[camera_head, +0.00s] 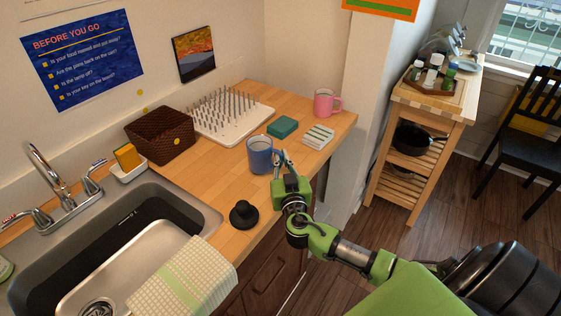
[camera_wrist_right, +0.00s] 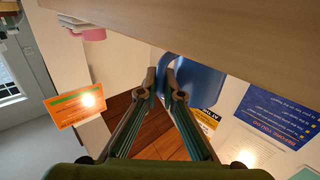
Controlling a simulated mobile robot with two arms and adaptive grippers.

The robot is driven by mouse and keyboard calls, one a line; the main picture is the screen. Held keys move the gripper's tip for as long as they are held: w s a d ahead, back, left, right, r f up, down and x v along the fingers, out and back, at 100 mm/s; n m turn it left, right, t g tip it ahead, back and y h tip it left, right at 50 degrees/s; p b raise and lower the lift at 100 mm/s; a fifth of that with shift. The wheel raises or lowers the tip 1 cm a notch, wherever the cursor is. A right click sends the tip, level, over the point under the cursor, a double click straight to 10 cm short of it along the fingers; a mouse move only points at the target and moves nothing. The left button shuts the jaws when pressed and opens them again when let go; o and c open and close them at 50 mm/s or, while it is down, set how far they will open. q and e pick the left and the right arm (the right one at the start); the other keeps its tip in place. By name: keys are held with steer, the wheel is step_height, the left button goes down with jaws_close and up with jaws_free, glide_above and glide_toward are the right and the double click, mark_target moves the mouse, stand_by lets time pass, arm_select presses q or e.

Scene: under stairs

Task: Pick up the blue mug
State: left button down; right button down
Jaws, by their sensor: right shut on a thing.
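The blue mug (camera_head: 260,157) is upright at the front edge of the wooden counter, with its handle toward the right. My right gripper (camera_head: 284,159) is at the mug's right side, shut on the handle. In the right wrist view the fingertips (camera_wrist_right: 166,78) close on the handle, and the blue mug body (camera_wrist_right: 201,82) shows just to the right of them. I cannot tell whether the mug's base touches the counter. My left gripper is not in view.
On the counter (camera_head: 215,184) are a black knobbed object (camera_head: 243,214), green block (camera_head: 282,127), striped stack (camera_head: 318,137), pink mug (camera_head: 326,103), white spiked rack (camera_head: 228,116) and brown basket (camera_head: 161,136). The sink (camera_head: 190,208) is at left. A wooden cart (camera_head: 391,165) stands right.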

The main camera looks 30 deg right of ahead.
steer(key=shift+r, duration=0.45)
steer(key=s+a+r+b, duration=0.3)
steer(key=s+a+r, duration=0.3)
steer(key=s+r, duration=0.5)
steer(key=shift+s+a, duration=0.4)
steer(key=shift+s, duration=0.2)
stand_by(0.7)
